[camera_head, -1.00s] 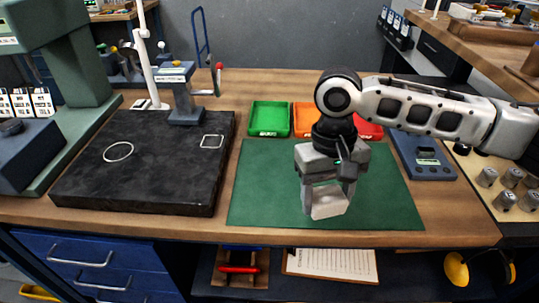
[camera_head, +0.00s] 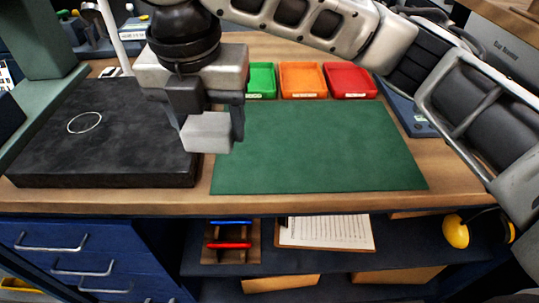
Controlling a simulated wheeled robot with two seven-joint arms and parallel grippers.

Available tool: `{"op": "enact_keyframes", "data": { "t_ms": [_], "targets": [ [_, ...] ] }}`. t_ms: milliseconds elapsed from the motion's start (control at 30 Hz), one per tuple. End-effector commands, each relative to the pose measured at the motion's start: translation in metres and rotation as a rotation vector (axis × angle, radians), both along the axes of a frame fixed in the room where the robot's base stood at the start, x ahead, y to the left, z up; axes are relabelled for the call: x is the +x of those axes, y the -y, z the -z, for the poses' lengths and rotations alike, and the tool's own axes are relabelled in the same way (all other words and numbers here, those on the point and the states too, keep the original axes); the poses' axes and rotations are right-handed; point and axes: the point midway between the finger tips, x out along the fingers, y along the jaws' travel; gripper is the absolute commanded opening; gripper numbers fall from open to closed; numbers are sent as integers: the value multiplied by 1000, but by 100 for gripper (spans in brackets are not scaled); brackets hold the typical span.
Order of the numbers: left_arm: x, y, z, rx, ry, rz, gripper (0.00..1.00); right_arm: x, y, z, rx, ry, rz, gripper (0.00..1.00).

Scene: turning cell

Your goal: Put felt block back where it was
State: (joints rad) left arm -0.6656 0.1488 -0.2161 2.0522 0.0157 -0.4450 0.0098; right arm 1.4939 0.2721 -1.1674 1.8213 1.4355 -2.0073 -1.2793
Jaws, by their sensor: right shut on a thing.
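My right gripper (camera_head: 208,118) reaches in from the right and is shut on a light grey block, the felt block (camera_head: 207,134). The block hangs just below the fingers, in front of the right edge of the black plate (camera_head: 60,155) and the left edge of the green mat (camera_head: 320,150) in the picture. Its exact height above them I cannot tell. A white ring outline (camera_head: 85,123) shows on the plate. The plate's white square outline, seen earlier, is hidden behind my gripper. My left gripper is not in view.
Green (camera_head: 261,80), orange (camera_head: 302,80) and red (camera_head: 349,80) bins stand behind the mat. The mat is bare. A blue device (camera_head: 415,118) is partly hidden by my right arm. A clipboard (camera_head: 325,233) and a small rack (camera_head: 231,242) are on the shelf below.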

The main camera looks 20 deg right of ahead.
Motion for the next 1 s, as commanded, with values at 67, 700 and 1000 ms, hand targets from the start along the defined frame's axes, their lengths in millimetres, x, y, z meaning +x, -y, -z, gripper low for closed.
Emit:
{"op": "enact_keyframes", "data": {
  "t_ms": [67, 700, 1000],
  "targets": [
    [0, 0, 1, 0, 2, 3, 36, -1, -3, -1, 0, 0, -71, 37],
    [3, 1, -2, -1, 14, 6, 36, 66, 89, 68, -2, -3, -105, 37],
    [2, 1, 0, 0, 11, 6, 36, 78, 105, 92, -1, -4, -104, 37]
  ]
}}
